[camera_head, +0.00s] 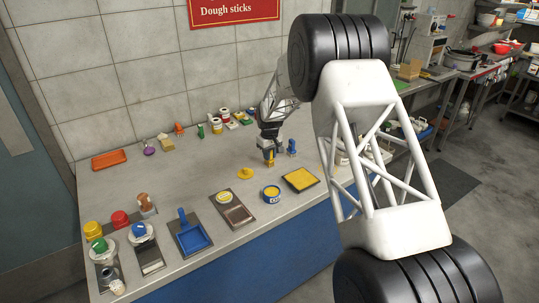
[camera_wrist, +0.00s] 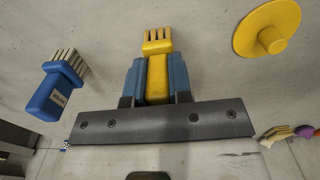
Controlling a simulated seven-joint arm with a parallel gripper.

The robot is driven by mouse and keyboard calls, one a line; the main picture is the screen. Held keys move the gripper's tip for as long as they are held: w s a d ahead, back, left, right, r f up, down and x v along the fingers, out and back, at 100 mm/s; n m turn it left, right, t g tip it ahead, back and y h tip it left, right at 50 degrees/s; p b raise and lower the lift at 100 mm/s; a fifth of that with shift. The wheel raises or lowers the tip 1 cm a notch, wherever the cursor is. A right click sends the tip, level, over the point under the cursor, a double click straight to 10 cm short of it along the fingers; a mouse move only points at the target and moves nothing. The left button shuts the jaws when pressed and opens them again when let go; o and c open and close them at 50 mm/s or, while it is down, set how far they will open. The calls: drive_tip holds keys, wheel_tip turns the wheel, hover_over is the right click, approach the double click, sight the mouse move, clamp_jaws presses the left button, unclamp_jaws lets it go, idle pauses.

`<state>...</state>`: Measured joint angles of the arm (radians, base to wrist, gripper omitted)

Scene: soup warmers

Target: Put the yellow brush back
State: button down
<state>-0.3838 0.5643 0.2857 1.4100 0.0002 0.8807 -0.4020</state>
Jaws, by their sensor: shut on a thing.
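The yellow brush (camera_wrist: 158,66) is between the two blue-grey fingers of my gripper (camera_wrist: 157,82) in the wrist view, its bristles pointing away from the palm. In the head view the yellow brush (camera_head: 270,157) shows just below my gripper (camera_head: 268,150), above or at the worktop; I cannot tell whether it touches. A blue brush (camera_head: 291,147) stands close to the right of it, and it also shows at the left of the wrist view (camera_wrist: 55,92). A yellow lid with a knob (camera_head: 246,173) lies nearer the front; it is at upper right in the wrist view (camera_wrist: 268,30).
A blue pot with yellow contents (camera_head: 271,195) and a dark-edged yellow tray (camera_head: 300,179) stand near the front edge. A dark tray with a yellow-topped jar (camera_head: 232,208) and a blue dustpan-like tray (camera_head: 190,235) are further left. Several jars (camera_head: 217,126) line the wall. The left-middle worktop is clear.

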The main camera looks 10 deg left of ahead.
drive_tip(key=c, duration=1)
unclamp_jaws()
drive_tip(key=shift+c, duration=0.2)
drive_tip(key=shift+r, duration=0.1)
wheel_tip(320, 180, up, 12)
drive_tip(key=shift+r, duration=0.1)
